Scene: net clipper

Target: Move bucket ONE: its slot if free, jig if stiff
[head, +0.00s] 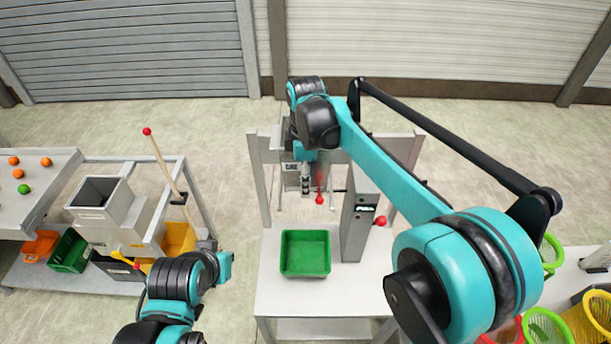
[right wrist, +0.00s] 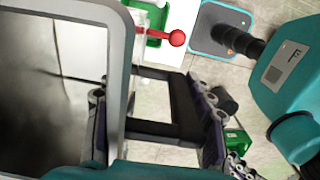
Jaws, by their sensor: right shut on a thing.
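My right gripper (head: 305,183) is lowered at the clipping machine's frame (head: 264,180), beside a lever with a red knob (head: 320,201). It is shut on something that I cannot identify. In the right wrist view, the red knob (right wrist: 177,38) lies beyond the fingers, and a large grey-rimmed shape (right wrist: 117,80) covers the left side. My left arm enters at lower left of the head view, but its fingers are hidden. Green (head: 545,328), yellow (head: 597,312) and red (head: 508,333) baskets stand at the lower right. I cannot read which is bucket ONE.
A green tray (head: 305,253) lies empty on the machine's white table (head: 280,303). A grey box with a small display (head: 354,235) stands right of it. At left is a hopper (head: 100,200) with a red-tipped pole (head: 165,165). Floor shows between the tables.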

